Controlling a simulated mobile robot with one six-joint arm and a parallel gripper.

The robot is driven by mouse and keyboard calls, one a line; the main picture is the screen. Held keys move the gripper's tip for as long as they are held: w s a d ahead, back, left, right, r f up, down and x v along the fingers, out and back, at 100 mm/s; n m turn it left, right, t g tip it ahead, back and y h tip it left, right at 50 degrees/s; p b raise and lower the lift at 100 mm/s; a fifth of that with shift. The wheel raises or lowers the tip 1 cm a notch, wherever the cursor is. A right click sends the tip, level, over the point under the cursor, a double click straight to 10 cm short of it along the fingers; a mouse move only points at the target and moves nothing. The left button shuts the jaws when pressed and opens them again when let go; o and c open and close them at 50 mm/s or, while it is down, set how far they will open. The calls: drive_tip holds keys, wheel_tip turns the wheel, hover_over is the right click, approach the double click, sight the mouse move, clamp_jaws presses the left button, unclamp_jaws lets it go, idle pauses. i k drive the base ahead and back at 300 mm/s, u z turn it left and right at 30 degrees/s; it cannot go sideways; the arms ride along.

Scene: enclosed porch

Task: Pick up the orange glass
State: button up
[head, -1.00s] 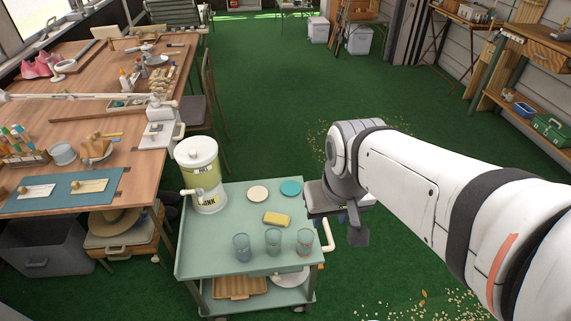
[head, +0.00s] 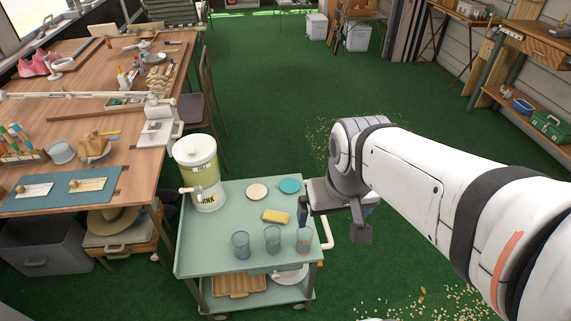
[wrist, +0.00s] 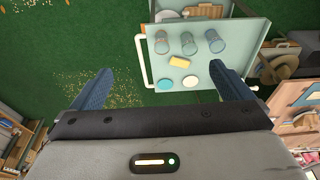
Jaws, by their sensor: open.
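Three clear glasses stand in a row along the near edge of the green cart top (head: 220,220). The right one, the orange glass (head: 304,241), has a faint orange tint; in the wrist view it appears as the left glass of the row (wrist: 162,43). The middle glass (head: 273,240) and left glass (head: 241,245) look bluish grey. My gripper (head: 332,217) is open and empty, above the cart's right edge, up and to the right of the orange glass. In the wrist view its fingers (wrist: 160,72) are spread wide, with the glasses beyond them.
A yellow sponge (head: 276,216), a cream disc (head: 257,191), a teal disc (head: 289,186) and a drink dispenser (head: 198,172) share the cart top. A white handle (head: 327,234) sticks out on its right. A cluttered wooden workbench (head: 120,80) stands at left. Green floor (head: 260,80) is open behind.

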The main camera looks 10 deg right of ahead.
sight(305, 237)
drive_tip(key=u, duration=2.7)
drive_tip(key=k, duration=1.85)
drive_tip(key=z, duration=0.85)
drive_tip(key=i, duration=1)
drive_tip(key=z, duration=0.1)
